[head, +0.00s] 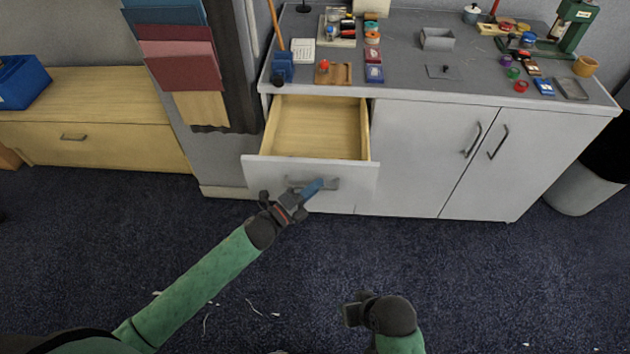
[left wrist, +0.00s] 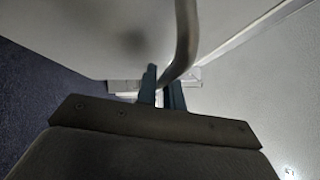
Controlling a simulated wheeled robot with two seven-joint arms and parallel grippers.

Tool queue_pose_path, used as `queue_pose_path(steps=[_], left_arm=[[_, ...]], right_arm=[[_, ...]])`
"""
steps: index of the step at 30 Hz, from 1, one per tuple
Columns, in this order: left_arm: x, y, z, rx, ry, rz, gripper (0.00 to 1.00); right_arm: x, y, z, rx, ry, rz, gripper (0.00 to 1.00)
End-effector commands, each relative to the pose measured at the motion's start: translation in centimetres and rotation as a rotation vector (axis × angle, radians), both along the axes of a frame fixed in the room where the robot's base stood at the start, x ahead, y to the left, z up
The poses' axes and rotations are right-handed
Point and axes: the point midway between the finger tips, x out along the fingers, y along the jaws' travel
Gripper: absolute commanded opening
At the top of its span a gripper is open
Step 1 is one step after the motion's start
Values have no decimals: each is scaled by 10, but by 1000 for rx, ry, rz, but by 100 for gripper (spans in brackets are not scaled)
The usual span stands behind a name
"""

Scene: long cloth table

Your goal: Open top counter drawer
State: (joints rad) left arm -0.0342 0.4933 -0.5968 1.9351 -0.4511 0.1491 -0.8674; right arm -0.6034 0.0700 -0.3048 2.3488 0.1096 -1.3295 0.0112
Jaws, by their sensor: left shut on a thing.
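The top counter drawer (head: 318,137) is pulled out from the grey-topped white counter (head: 420,105). Its light wood inside shows and looks empty. My left gripper (head: 318,186) is at the drawer's front, its blue fingers shut on the drawer handle (head: 297,183). In the left wrist view the curved metal handle (left wrist: 184,45) passes between the two blue fingers (left wrist: 162,90). My right gripper (head: 352,312) is low over the floor, apart from the counter; its fingers are not clear.
Two cupboard doors with handles (head: 497,142) are shut to the right of the drawer. Many small items and a grey box (head: 437,38) stand on the counter top. A wooden cabinet (head: 95,130) stands at left, a bin (head: 580,188) at right. The dark carpet in front is mostly clear.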

Motion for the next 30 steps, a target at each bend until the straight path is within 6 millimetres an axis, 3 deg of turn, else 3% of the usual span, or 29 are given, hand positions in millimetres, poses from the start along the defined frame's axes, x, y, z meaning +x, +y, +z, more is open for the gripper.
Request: queue_pose_path(steps=[9,10,13,23,30], left_arm=[[0,0,-1,1,1,0,0],[0,0,-1,1,1,0,11],[0,0,-1,1,1,0,30],[-2,1,-1,1,1,0,30],[-20,19,-7,1,1,0,30]], right_arm=[[0,0,0,0,0,0,36],[0,0,0,0,0,0,36],[0,0,0,0,0,0,36],[0,0,-1,-1,0,-1,36],[4,3,-15,9,-19,-6,36]])
